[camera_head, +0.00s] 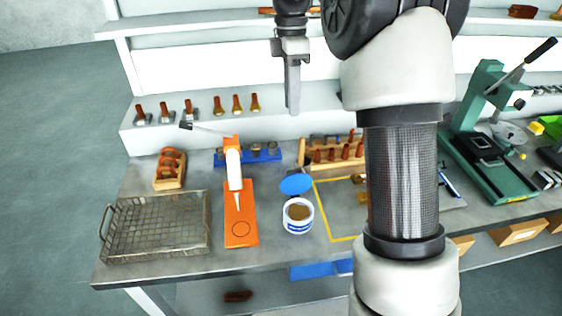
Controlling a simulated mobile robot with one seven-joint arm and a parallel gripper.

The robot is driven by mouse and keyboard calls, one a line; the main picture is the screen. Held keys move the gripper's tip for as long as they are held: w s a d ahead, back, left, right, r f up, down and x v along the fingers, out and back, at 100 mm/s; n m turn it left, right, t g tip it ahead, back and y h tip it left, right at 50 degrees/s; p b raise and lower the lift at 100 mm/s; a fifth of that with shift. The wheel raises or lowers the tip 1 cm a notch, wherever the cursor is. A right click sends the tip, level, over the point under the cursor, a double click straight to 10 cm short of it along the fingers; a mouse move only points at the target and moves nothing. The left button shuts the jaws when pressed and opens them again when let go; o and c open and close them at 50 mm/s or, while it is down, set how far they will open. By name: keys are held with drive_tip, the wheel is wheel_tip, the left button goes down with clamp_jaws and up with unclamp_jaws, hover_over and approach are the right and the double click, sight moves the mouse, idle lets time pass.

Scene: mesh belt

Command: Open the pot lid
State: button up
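A small white pot (298,217) with a blue label stands on the bench near the middle. Its mouth faces up uncovered, and brown contents show inside. The round blue lid (296,184) is off the mouth, at the pot's far side. I cannot tell whether it is hinged to the rim or lies apart. My gripper (292,108) is above and beyond the pot, near the back ledge, pointing down. It is well clear of the pot and lid. Its fingers overlap edge-on, so I cannot tell whether they are open or shut. Nothing shows between them.
An orange stand (240,222) with a white-and-orange lever tool is left of the pot. A wire mesh basket (157,226) is at far left. A wooden rack (330,155) stands behind the pot, and a green press (485,150) is at right. My arm hides part of the bench.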

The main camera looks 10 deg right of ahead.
approach(295, 179)
drive_tip(key=w+f, duration=0.1)
drive_tip(key=f, duration=0.1)
drive_tip(key=w+f, duration=0.1)
drive_tip(key=f, duration=0.1)
drive_tip(key=w+f, duration=0.1)
drive_tip(key=f, duration=0.2)
drive_tip(key=shift+b, duration=0.35)
drive_tip(key=shift+c, duration=0.5)
clamp_jaws()
idle(0.5)
